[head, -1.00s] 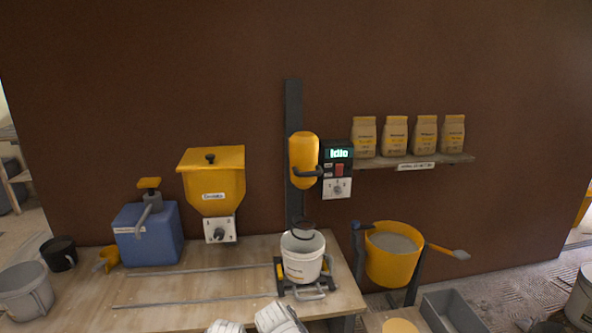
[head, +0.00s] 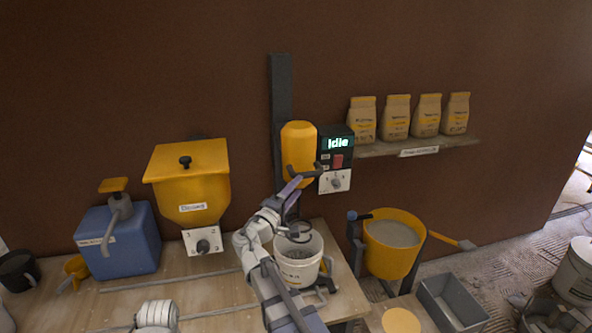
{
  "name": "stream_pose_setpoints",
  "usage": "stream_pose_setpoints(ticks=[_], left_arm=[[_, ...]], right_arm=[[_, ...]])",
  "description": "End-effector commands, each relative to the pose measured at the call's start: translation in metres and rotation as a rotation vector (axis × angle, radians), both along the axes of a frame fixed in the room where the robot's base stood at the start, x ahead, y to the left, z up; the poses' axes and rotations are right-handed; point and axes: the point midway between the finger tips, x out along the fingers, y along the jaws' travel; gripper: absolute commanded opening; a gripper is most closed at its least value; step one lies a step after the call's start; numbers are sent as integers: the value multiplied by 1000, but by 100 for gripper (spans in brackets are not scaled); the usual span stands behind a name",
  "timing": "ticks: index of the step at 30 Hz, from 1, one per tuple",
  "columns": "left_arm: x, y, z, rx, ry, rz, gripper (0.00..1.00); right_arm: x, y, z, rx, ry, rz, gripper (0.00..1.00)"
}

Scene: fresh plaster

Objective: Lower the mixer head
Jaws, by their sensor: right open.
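The mixer head (head: 299,147) is a yellow rounded motor housing on a dark upright column (head: 282,85) against the brown wall. A dark handle shows at its lower end. My right gripper (head: 297,180) is open just below the housing, in front of the handle; whether it touches the handle I cannot tell. A white bucket (head: 298,270) stands under the head on the bench, with the dark mixing tool at its mouth. The lower shaft is partly hidden by my right arm. The control box (head: 337,143) beside the head reads "Idle".
A yellow hopper (head: 190,170) and blue canister (head: 122,240) stand left of the mixer. A shelf (head: 455,143) with several bags is at right. A yellow tub (head: 390,262) and grey trough (head: 452,302) are lower right.

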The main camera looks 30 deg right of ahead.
Motion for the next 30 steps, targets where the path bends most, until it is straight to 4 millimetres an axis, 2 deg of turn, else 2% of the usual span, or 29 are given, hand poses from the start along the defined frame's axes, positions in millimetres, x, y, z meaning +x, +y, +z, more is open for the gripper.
stream_pose_setpoints(ticks=[5,18,30], left_arm=[[0,0,1,0,0,0,50],[0,0,10,0,0,0,50],[0,0,11,0,0,0,50]], right_arm=[[4,-6,1,-1,0,-2,57],[35,-58,10,1,0,-3,57],[39,-66,10,1,0,-1,57]])
